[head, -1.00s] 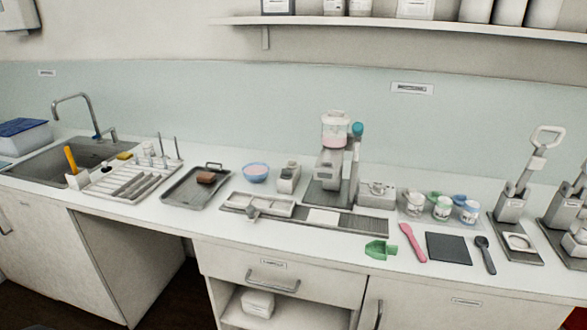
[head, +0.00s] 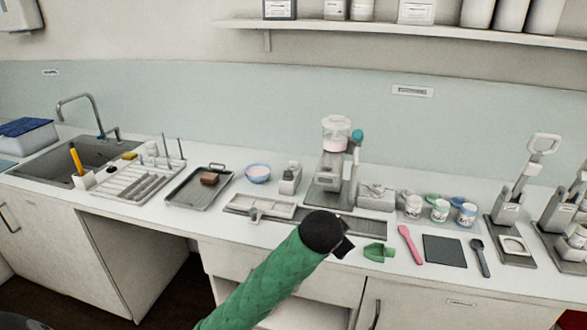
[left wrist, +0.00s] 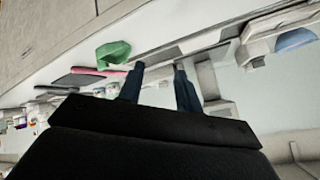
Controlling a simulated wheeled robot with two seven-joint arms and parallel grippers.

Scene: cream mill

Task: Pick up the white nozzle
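I cannot pick out the white nozzle for certain. Small pale pieces (head: 150,156) stand at the back of the white drying rack (head: 128,187) on the left of the counter, too small to identify. My left gripper (head: 345,243) is over the counter's front edge, left of the green scoop (head: 376,252) and in front of the grey drip tray. In the left wrist view its two dark fingers (left wrist: 160,78) are apart with nothing between them. The green scoop (left wrist: 113,53) shows beyond them in that view. My right gripper is out of view.
A dispensing machine (head: 332,170) stands mid-counter behind the drip tray (head: 372,226). A dark tray (head: 185,197) and blue bowl (head: 257,173) are left of it. A pink spatula (head: 410,243), dark mat (head: 444,250) and several tubs lie right. The sink (head: 60,165) is far left.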

